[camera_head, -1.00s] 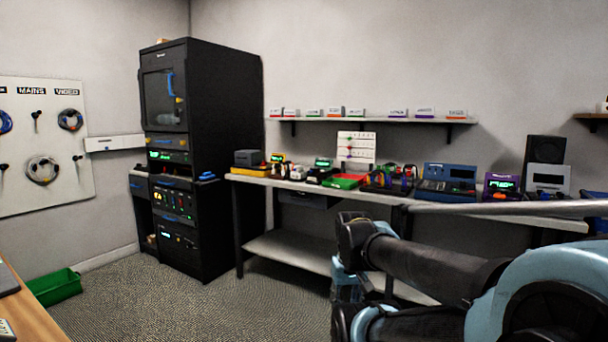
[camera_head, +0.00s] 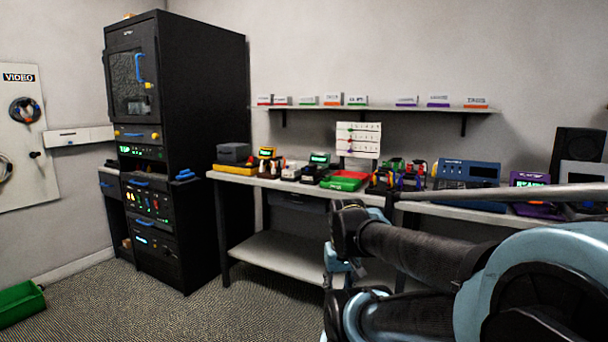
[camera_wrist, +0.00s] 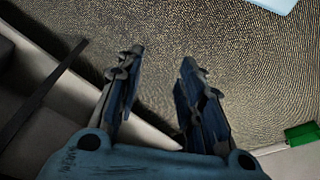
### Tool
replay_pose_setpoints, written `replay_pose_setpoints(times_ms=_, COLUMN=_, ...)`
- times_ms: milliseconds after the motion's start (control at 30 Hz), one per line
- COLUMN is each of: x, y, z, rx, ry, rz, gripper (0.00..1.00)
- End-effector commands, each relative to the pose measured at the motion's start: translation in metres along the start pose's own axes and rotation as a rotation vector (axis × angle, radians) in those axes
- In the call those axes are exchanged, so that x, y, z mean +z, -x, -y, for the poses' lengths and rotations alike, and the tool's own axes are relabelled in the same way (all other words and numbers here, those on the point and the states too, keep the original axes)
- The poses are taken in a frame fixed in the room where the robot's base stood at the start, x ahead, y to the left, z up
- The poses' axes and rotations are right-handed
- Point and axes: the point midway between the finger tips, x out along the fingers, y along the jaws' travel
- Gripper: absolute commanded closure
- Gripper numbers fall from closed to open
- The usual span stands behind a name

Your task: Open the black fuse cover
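I cannot pick out a black fuse cover for certain in either view. A tall black equipment rack (camera_head: 205,120) stands at the back left in the head view. Its front has a windowed upper door with a blue handle (camera_head: 140,69), and lit panels (camera_head: 150,203) below. My gripper (camera_wrist: 160,62) shows in the wrist view with its two fingers apart and nothing between them. It points over the patterned floor, away from the rack front. In the head view my arm fills the lower right.
A workbench (camera_head: 270,186) with several small devices and a green tray (camera_head: 343,184) runs right of the rack, under a wall shelf (camera_head: 400,108). A green bin (camera_head: 20,302) sits on the floor at left. The carpet (camera_head: 110,300) before the rack is clear.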

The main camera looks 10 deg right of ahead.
Motion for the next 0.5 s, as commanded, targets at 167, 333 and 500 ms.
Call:
replay_pose_setpoints(times_ms=167, x=0.000, y=0.000, z=0.000, rx=0.000, ry=0.000, rz=0.000, gripper=0.65)
replay_pose_setpoints(times_ms=333, x=0.001, y=0.010, z=-0.004, rx=0.020, ry=0.033, rz=-0.016, gripper=0.65)
replay_pose_setpoints(times_ms=500, x=-0.033, y=0.023, z=-0.025, rx=0.109, ry=0.162, rz=-0.029, gripper=0.65)
